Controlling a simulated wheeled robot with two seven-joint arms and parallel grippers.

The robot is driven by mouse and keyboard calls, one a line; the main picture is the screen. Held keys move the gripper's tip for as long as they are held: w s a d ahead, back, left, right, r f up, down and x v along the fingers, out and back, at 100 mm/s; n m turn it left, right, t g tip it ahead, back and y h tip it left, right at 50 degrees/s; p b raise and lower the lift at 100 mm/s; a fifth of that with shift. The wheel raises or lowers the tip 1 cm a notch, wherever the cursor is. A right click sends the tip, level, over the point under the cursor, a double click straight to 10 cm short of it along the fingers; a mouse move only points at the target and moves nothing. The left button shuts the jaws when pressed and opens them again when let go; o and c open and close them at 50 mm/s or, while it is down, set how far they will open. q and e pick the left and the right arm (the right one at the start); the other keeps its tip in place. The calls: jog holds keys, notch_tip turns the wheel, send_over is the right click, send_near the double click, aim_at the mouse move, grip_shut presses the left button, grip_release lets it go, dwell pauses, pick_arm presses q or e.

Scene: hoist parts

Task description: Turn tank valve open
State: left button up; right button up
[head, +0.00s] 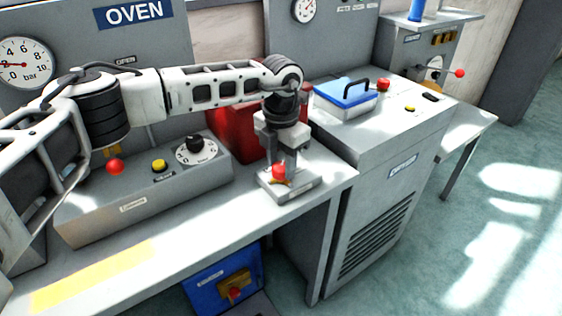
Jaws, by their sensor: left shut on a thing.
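A valve (280,173) with a red knob and a small brass-coloured part sits on a low grey base (297,190) near the table's right end. I take it for the tank valve; I see no readable label on it. My left gripper (279,163) points down from above and is shut on the valve at the red knob. The fingers hide part of the valve, so I cannot tell how far its handle is turned. A red container (232,127), perhaps the tank, stands just behind, partly hidden by my left arm. My right gripper is not in view.
A control box (140,205) with a red ball lever, yellow button and black dial stands left of the valve. A grey cabinet (375,165) carrying a blue-lidded box (345,93) stands right. A blue unit (222,278) sits below the table. Open floor lies at right.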

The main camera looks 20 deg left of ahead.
aim_at(281, 167)
pick_arm(q)
jog(key=n, duration=0.4)
jog(key=shift+n, duration=0.3)
jog(key=shift+r+n, duration=0.1)
jog(key=shift+n, duration=2.2)
jog(key=o, duration=1)
notch_tip(281, 167, up, 16)
jog(key=shift+f+b, duration=0.1)
jog(key=shift+b, duration=0.45)
